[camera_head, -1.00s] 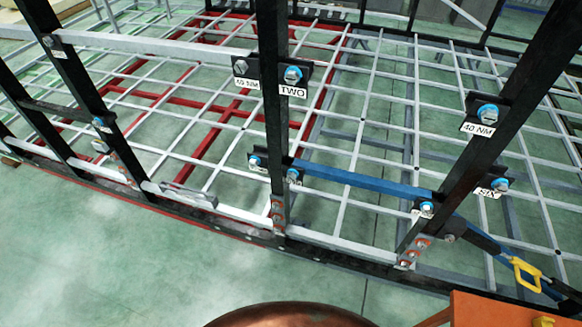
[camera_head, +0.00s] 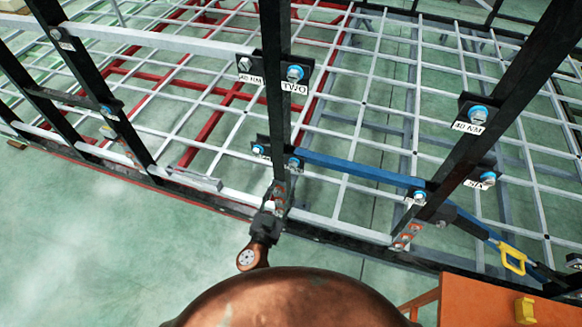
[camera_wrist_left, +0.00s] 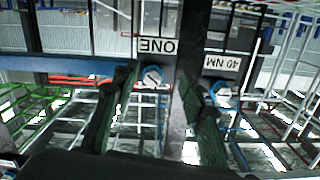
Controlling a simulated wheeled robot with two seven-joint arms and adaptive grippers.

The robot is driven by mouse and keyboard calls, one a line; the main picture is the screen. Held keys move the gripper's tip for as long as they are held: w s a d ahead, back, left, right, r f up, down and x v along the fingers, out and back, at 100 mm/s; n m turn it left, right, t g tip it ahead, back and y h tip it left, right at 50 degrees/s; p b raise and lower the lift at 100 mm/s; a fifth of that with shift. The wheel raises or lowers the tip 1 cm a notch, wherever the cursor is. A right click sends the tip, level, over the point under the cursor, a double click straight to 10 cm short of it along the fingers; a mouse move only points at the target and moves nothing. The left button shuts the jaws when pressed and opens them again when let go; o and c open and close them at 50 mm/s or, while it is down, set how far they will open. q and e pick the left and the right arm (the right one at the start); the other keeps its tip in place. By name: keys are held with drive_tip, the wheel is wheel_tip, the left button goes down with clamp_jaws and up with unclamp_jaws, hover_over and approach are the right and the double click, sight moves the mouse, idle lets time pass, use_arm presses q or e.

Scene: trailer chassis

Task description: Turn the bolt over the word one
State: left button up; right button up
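The word ONE (camera_wrist_left: 158,46) shows upside down on a white label in the left wrist view. A silver bolt with a blue ring (camera_wrist_left: 152,77) is next to that label, on the dark post. My left gripper (camera_wrist_left: 160,82) is open, its two dark fingers apart, with the bolt in the gap between the fingertips in the picture. I cannot tell whether they touch it. In the head view, my left gripper (camera_head: 271,203) is at the foot of the middle post, and its fingers are hard to make out. The label ONE is not readable there. My right gripper is not in view.
A second bolt (camera_wrist_left: 221,92) sits by a 40 NM label (camera_wrist_left: 221,62). In the head view, bolts marked TWO (camera_head: 294,73) and SIX (camera_head: 487,179) sit on black posts (camera_head: 277,110). A blue bar (camera_head: 350,171) joins two posts. An orange surface (camera_head: 490,295) is at lower right.

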sight(293, 166)
use_arm(q)
drive_tip(key=shift+t+h, duration=0.3)
drive_tip(key=w+d+r, duration=0.1)
drive_tip(key=w, duration=0.1)
drive_tip(key=w+d+r, duration=0.1)
drive_tip(key=w+d+r+p, duration=0.1)
drive_tip(key=w, duration=0.1)
drive_tip(key=shift+w+r, duration=0.2)
drive_tip(key=shift+w, duration=0.1)
drive_tip(key=shift+w+d, duration=0.1)
drive_tip(key=shift+w, duration=0.55)
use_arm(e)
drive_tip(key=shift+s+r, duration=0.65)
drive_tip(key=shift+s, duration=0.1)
use_arm(q)
drive_tip(key=shift+c, duration=0.4)
clamp_jaws()
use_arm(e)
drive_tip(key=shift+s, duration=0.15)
